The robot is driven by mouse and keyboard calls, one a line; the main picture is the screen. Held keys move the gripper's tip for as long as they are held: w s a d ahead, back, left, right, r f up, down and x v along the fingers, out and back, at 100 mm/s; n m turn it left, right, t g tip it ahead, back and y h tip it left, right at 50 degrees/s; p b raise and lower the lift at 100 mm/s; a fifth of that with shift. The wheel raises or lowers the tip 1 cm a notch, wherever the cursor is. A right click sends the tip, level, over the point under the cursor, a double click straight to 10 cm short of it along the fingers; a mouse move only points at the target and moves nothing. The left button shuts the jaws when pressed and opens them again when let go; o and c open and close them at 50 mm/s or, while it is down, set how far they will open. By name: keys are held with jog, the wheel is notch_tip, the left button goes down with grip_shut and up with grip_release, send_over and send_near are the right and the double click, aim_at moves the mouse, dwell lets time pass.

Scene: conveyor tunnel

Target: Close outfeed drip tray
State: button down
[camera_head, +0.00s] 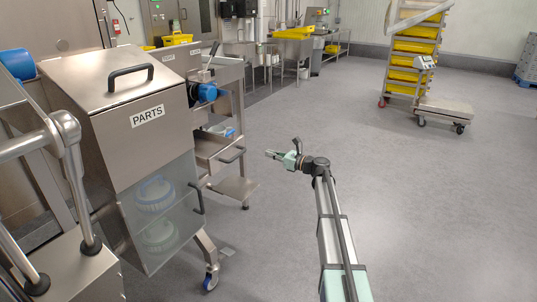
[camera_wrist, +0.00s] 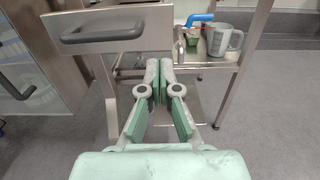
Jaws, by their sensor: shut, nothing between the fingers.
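The outfeed drip tray (camera_head: 213,150) looks like a shallow steel drawer standing out from the frame beside the PARTS cabinet, with a dark bar handle (camera_head: 233,154) on its front. In the wrist view, a flat steel front (camera_wrist: 150,22) with a grey handle (camera_wrist: 103,32) fills the upper left; it appears to be the same tray. My gripper (camera_head: 269,153) is to the right of the handle in the head view, apart from it. In the wrist view my gripper (camera_wrist: 166,68) is shut and empty, its tips just below and right of the front. I cannot tell whether they touch it.
The PARTS cabinet (camera_head: 140,85) stands left, with a clear lower door and white tubs inside. A low steel shelf (camera_head: 236,189) juts out below the tray. A grey jug (camera_wrist: 222,40) stands right of the tray front. Open floor (camera_head: 340,120) lies to the right.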

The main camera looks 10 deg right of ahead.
aim_at(242, 145)
jog(key=b+x, duration=0.1)
jog(key=x, duration=1.1)
jog(key=shift+f, duration=0.1)
